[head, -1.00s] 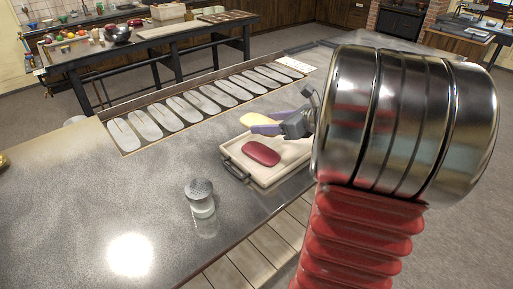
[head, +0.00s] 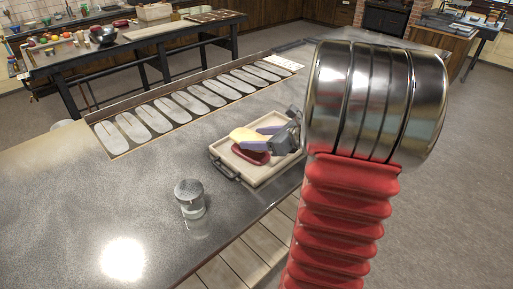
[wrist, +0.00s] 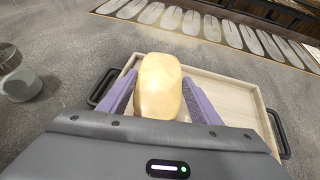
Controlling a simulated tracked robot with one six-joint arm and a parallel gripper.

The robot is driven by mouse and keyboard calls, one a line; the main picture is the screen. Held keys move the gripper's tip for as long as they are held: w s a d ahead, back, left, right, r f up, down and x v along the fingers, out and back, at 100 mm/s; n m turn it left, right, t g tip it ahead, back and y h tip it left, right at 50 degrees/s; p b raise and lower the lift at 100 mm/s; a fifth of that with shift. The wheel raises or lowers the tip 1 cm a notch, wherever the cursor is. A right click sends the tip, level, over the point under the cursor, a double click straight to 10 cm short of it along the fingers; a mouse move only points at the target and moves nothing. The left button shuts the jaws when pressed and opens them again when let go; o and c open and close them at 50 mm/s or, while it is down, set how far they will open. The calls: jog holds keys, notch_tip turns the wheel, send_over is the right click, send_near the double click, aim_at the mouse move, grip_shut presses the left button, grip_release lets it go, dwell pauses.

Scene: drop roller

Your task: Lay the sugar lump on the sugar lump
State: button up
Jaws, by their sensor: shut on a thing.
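No plain sugar lump is recognisable; I see two smooth oblong pieces, one pale yellow and one dark red. The yellow piece (head: 241,134) is between the purple fingers of my gripper (head: 259,143), which is shut on it. In the wrist view the yellow piece (wrist: 160,88) points away from me between the fingers (wrist: 160,92). The red piece (head: 248,155) lies on the pale tray (head: 256,180), partly covered by the yellow piece and fingers. The yellow piece is over the red one; I cannot tell whether they touch. In the wrist view the red piece is almost wholly hidden.
The tray has raised rims and dark handles (head: 226,172). A glass shaker with a metal lid (head: 190,197) stands left of the tray on the grey worktop (head: 90,200). A row of pale oval inlays (head: 190,100) runs along the back. The left worktop is clear.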

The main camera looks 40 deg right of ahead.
aim_at(257, 153)
jog(key=shift+f, duration=1.85)
jog(key=shift+f, duration=0.1)
jog(key=o, duration=1.2)
jog(key=v, duration=1.2)
